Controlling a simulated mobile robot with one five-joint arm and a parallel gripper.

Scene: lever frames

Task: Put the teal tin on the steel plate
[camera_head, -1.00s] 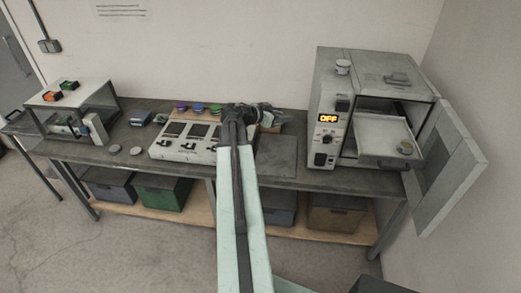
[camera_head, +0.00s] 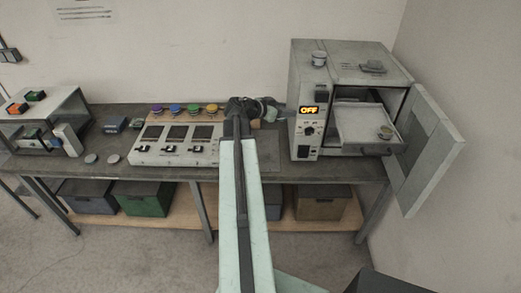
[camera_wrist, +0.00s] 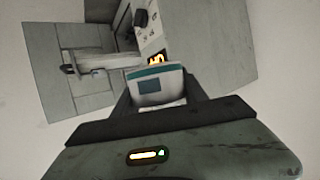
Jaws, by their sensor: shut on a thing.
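My gripper (camera_wrist: 162,90) is shut on a pale tin with a teal band along its top edge, the teal tin (camera_wrist: 152,84), in the wrist view. A blue-grey patch shows on its face. In the head view my gripper (camera_head: 262,112) is above the back of the bench, left of the oven, and the tin there is too small and dark to make out clearly. The steel plate (camera_head: 268,153) looks like the flat grey sheet on the bench, right of the control panel. My arm hides its left part.
The oven (camera_head: 345,65) reads OFF. Its door (camera_head: 435,150) stands open on the right, and its tray (camera_head: 365,125) is pulled out with a small round thing on it. A panel (camera_head: 165,158) with several coloured knobs lies left of my arm. A rack (camera_head: 70,100) stands at far left.

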